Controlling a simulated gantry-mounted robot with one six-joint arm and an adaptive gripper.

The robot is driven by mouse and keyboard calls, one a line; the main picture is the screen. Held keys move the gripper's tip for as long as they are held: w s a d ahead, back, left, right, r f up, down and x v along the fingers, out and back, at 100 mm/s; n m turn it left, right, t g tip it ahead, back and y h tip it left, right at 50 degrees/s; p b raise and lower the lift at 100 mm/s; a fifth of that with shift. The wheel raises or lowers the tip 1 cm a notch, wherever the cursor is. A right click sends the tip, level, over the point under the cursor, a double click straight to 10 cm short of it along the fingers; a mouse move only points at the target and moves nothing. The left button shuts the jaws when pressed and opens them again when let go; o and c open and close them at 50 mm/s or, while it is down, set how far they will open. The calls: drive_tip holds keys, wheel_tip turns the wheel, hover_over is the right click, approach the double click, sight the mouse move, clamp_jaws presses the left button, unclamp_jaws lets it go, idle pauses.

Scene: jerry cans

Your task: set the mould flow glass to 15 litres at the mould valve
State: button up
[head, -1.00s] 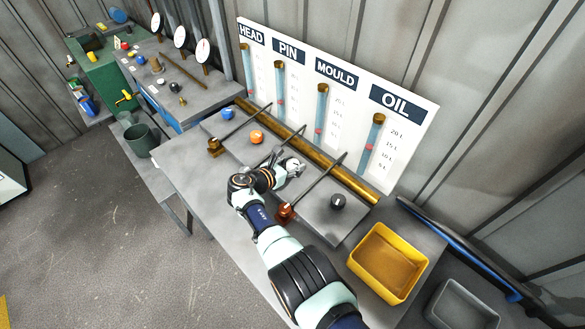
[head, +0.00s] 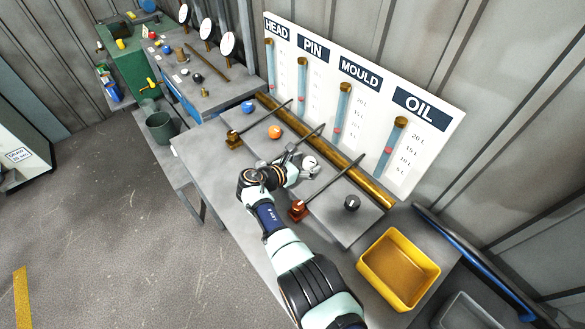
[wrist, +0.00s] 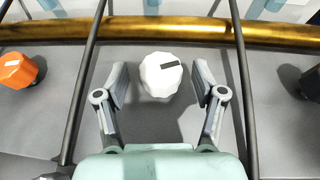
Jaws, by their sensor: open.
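The mould flow glass (head: 342,105) is a blue tube under the MOULD label on the white board, with a red float (head: 337,130) in its lower part. Its scale is too small to read exactly. The mould valve (head: 310,163) is a white faceted knob on the grey bench; in the wrist view the knob (wrist: 160,76) has a dark mark toward its upper right. My gripper (wrist: 160,84) is open, with one finger on each side of the white knob and gaps visible on both sides. In the head view my gripper (head: 298,164) partly covers the valve.
Dark rods cross the bench on both sides of my gripper. An orange knob (head: 275,132) and a dark knob (head: 352,203) flank the white one. A brass pipe (head: 340,157) runs behind. A yellow bin (head: 398,270) stands at the front right.

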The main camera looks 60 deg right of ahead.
drive_tip(key=v, duration=1)
